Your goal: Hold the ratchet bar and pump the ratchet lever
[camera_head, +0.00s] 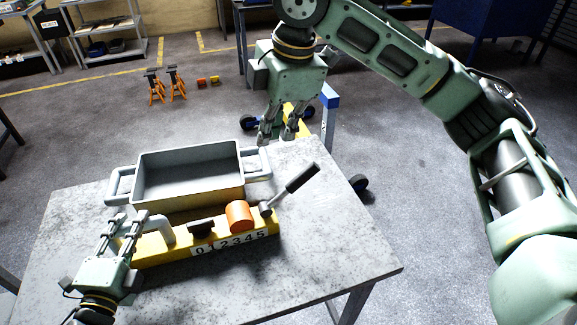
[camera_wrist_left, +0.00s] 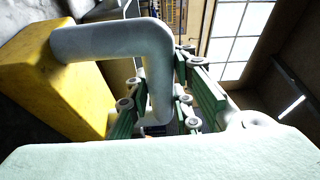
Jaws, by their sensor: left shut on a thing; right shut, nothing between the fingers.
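A yellow ratchet block (camera_head: 190,247) with the digits 012345 on its front lies on the table. The grey bent ratchet bar (camera_head: 162,224) rises from its left end. The ratchet lever (camera_head: 290,187), with a dark handle, slants up to the right at the other end. My left gripper (camera_head: 128,228) is at the block's left end, shut on the ratchet bar. In the left wrist view the bar (camera_wrist_left: 155,70) bends down between the fingers (camera_wrist_left: 155,100). My right gripper (camera_head: 278,137) is shut and empty, beyond the lever at the table's far edge, apart from the lever.
An orange cylinder (camera_head: 239,215) and a black piece (camera_head: 200,229) sit on the block. A grey open tray (camera_head: 190,172) with side handles stands right behind it. The table (camera_head: 330,245) is clear to the right. A blue-topped post (camera_head: 329,97) stands beyond the table.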

